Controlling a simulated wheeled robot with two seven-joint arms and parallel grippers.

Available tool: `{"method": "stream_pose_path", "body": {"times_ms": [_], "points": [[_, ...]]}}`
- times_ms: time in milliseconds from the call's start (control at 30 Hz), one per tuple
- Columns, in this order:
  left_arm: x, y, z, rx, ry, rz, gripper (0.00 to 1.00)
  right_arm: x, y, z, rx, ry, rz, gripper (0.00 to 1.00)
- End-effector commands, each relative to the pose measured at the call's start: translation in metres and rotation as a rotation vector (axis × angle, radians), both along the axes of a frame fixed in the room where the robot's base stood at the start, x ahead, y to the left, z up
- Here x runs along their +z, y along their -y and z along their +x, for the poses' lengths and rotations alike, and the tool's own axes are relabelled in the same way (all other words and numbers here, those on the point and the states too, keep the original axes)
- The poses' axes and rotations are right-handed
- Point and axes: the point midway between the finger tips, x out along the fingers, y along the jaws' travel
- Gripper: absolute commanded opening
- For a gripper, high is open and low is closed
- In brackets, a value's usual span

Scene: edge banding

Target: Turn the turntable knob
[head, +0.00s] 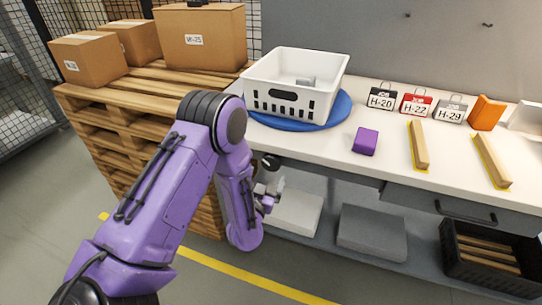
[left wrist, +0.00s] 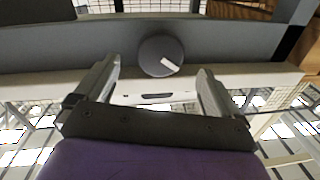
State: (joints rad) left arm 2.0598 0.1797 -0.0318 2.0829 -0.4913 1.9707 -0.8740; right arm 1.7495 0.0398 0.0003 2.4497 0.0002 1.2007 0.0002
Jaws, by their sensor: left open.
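The turntable is a blue disc (head: 335,114) on the white workbench, with a white slotted basket (head: 290,83) on it. The dark round knob (head: 271,161) is on the bench front below the turntable, partly hidden by my left arm. In the left wrist view the knob (left wrist: 155,48) is a dark grey disc with a white mark, slanted in this picture. My left gripper (head: 268,194) is just below the knob in the head view. In the left wrist view its open, empty fingers (left wrist: 158,68) frame the knob on both sides; I see no contact. My right gripper is not in view.
A purple block (head: 366,141), labelled cases (head: 381,98), an orange item (head: 487,113) and wooden strips (head: 418,146) lie on the bench. Cardboard boxes (head: 197,40) sit on stacked pallets (head: 85,95) at left.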

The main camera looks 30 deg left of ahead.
Motion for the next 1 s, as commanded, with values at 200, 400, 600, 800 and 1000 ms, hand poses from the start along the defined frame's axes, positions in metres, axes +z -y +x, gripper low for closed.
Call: {"method": "stream_pose_path", "body": {"times_ms": [200, 400, 600, 800, 1000], "points": [[0.001, -0.017, 0.046, 0.004, 0.002, -0.001, 0.96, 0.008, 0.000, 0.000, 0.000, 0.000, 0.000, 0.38], [0.000, -0.024, 0.069, 0.001, 0.000, -0.001, 0.96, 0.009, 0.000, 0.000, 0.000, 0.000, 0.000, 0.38], [-0.001, -0.024, 0.072, -0.002, -0.002, -0.001, 0.96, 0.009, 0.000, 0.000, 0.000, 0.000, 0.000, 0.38], [-0.001, -0.024, 0.072, -0.001, -0.002, -0.001, 0.57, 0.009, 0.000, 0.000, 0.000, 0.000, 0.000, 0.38], [-0.001, -0.024, 0.071, 0.000, -0.002, -0.004, 0.44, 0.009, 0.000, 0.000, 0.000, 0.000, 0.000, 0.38]]}}
